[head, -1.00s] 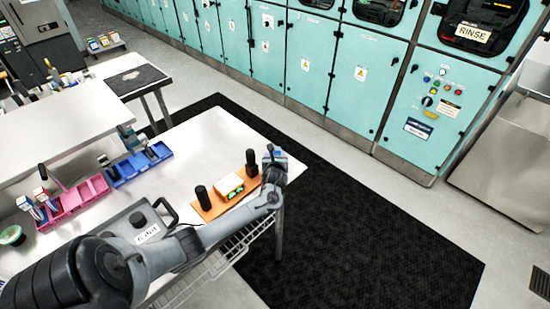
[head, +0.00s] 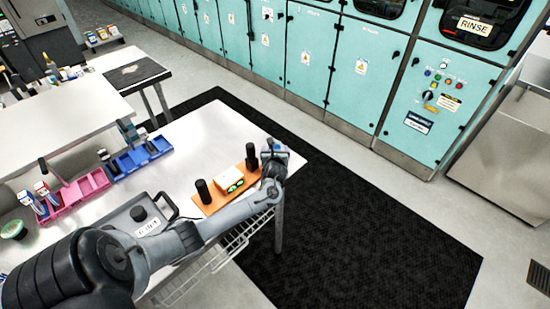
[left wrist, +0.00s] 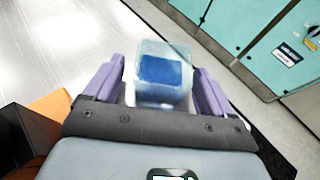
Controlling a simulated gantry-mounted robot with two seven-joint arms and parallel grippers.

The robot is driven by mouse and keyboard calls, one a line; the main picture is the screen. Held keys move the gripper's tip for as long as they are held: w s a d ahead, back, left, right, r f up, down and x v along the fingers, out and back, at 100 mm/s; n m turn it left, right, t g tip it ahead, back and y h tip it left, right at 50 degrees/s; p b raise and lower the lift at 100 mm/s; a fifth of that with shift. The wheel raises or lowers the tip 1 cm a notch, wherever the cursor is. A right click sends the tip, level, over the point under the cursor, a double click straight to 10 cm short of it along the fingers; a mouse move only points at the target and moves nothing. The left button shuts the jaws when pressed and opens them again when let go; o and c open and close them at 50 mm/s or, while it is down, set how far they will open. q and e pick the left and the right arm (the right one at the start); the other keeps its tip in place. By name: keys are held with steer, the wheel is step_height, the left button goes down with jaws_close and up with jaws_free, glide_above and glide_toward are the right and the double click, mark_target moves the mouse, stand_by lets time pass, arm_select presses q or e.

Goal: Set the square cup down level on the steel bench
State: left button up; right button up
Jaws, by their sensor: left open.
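The square cup (left wrist: 161,75) is clear-walled with a blue patch inside, in the left wrist view. It stands between the two purple fingers of my left gripper (left wrist: 159,66), which are open with a small gap visible beside the cup. In the head view my left gripper (head: 274,158) is at the right end of the steel bench (head: 205,135), near its corner, and mostly hides the cup (head: 279,149). The cup looks roughly level on or just over the bench top; its base is hidden. My right gripper is not in view.
A grey labelled box (head: 130,222), blue bin (head: 140,157) and pink bin (head: 80,191) stand further left. The bench edge drops to a dark mat (head: 370,220).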

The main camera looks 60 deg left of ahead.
arm_select(q)
steer(key=p+v, duration=0.3)
steer(key=v, duration=0.8)
steer(key=shift+s+d, duration=0.1)
steer(key=shift+d, duration=0.05)
steer(key=shift+r, duration=0.1)
